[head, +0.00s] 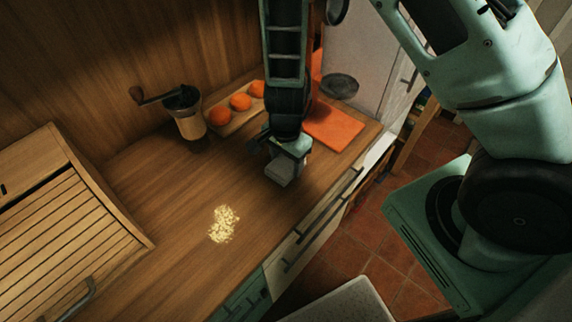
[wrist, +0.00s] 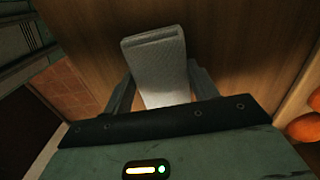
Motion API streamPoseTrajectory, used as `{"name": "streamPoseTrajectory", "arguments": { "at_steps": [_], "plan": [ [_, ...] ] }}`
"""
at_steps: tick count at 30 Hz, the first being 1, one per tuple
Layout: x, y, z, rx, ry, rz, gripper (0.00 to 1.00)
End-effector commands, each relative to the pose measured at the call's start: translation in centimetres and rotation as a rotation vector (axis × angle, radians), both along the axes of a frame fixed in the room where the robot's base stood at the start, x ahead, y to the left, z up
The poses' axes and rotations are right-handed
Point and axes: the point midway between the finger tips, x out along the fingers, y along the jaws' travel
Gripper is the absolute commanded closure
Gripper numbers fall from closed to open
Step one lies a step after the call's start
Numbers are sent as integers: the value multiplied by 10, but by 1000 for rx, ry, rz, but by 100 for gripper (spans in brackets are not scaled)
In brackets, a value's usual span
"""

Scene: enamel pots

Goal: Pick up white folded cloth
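The white folded cloth (wrist: 157,62) looks grey in the shade and shows as a thick folded slab in the wrist view. My gripper (wrist: 161,70) has one finger on each side of it, both tips close against its edges. It appears shut on the cloth. In the head view the cloth (head: 281,171) sits at the end of my gripper (head: 287,154), over the wooden counter (head: 180,210). I cannot tell whether its underside touches the counter.
A scatter of pale crumbs (head: 223,224) lies in front. A hand grinder (head: 187,114) and a tray with oranges (head: 240,102) stand behind to the left. An orange board (head: 337,124) is to the right. A slatted wooden bin (head: 65,230) fills the left.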

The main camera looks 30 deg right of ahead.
Motion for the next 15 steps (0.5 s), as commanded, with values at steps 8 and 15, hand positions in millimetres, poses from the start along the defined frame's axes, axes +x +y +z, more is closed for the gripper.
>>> {"name": "streamPoseTrajectory", "arguments": {
  "at_steps": [8,15],
  "plan": [
    [0,0,2,0,-1,1,64],
    [0,2,36,0,-4,5,64]
  ]
}}
